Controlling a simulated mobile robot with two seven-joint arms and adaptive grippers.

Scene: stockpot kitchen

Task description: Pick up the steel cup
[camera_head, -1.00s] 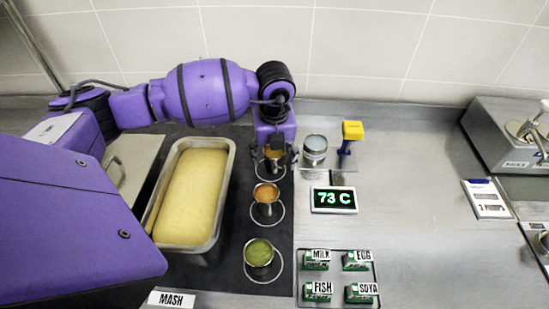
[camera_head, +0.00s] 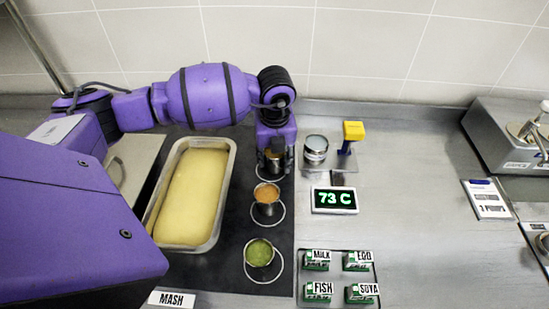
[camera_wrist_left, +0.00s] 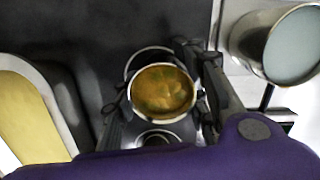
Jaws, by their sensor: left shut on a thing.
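A small steel cup (camera_wrist_left: 163,91) with orange-brown contents stands upright between the fingers of my left gripper (camera_wrist_left: 160,95) in the left wrist view. In the head view my left gripper (camera_head: 275,155) reaches down over this rearmost cup on the dark mat, hiding much of it. The gripper is shut on this cup, with one finger on each side. A wider steel cup with pale grey-blue contents (camera_head: 315,149) stands just to the right, apart from the gripper; it also shows in the left wrist view (camera_wrist_left: 292,46). My right gripper is not in view.
Two more small cups, orange (camera_head: 266,200) and green (camera_head: 259,254), stand in rings nearer the front. A tray of yellow mash (camera_head: 212,242) lies left. A yellow-topped device (camera_head: 352,131) and a 73 C display (camera_head: 334,200) stand right. The counter beyond is largely clear.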

